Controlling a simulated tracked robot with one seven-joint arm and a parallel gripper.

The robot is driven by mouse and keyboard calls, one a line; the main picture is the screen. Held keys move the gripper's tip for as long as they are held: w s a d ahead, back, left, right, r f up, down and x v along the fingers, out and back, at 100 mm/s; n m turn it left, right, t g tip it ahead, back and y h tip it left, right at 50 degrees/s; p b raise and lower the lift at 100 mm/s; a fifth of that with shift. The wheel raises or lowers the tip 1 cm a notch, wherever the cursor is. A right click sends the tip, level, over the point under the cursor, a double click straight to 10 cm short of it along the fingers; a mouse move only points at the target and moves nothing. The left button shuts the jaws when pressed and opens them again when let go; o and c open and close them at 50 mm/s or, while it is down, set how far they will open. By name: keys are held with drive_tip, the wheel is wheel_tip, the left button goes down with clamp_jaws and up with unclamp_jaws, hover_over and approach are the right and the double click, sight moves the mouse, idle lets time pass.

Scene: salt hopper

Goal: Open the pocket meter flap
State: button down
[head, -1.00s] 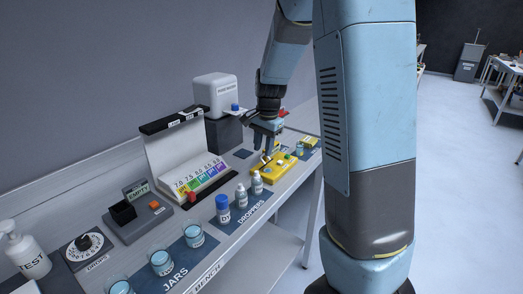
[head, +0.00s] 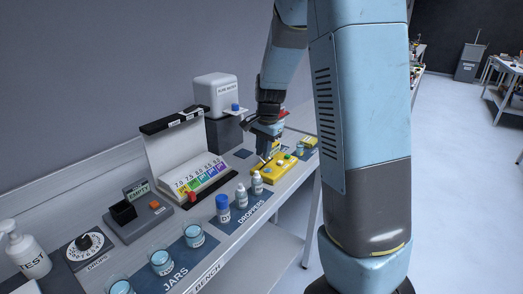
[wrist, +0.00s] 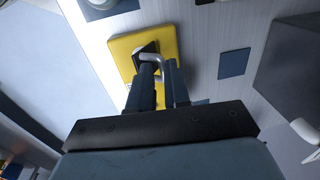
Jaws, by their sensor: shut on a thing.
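The pocket meter (head: 283,170) is a flat yellow case on the bench, right of the droppers. In the wrist view, its yellow surface (wrist: 123,46) shows beyond my fingers, with a dark square part and a bent grey metal handle (wrist: 150,58). My gripper (head: 264,154) is at the left side of the meter; in the wrist view, my gripper (wrist: 160,72) has its fingers shut on the handle. My fingers hide part of the handle and case. How far the flap stands open I cannot tell.
Dropper bottles (head: 241,194) stand in front of the meter, close to my gripper. A sloped colour chart (head: 200,175) stands to the left, and a white-topped dispenser (head: 216,94) behind. Jars (head: 161,262) line the near bench. Open floor lies to the right.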

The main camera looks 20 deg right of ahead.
drive_tip(key=shift+a, duration=0.25)
drive_tip(key=shift+d, duration=0.1)
drive_tip(key=shift+w+a+f+g+h, duration=0.15)
drive_tip(key=shift+w+g+h, duration=0.2)
drive_tip(key=shift+g, duration=0.2)
drive_tip(key=shift+w+a+g+h, duration=0.15)
drive_tip(key=shift+w+g+h, duration=0.1)
drive_tip(key=shift+g+h, duration=0.25)
drive_tip(key=g+h, duration=0.1)
drive_tip(key=w+a+g, duration=0.1)
drive_tip(key=shift+w+f+g+h, duration=0.25)
drive_tip(key=shift+f+g+h, duration=0.1)
drive_tip(key=shift+w+a+f+g+h, duration=0.2)
drive_tip(key=shift+g+h, duration=0.1)
drive_tip(key=shift+g, duration=0.2)
drive_tip(key=shift+d, duration=0.1)
drive_tip(key=c, duration=1.2)
unclamp_jaws()
drive_tip(key=shift+w, duration=0.1)
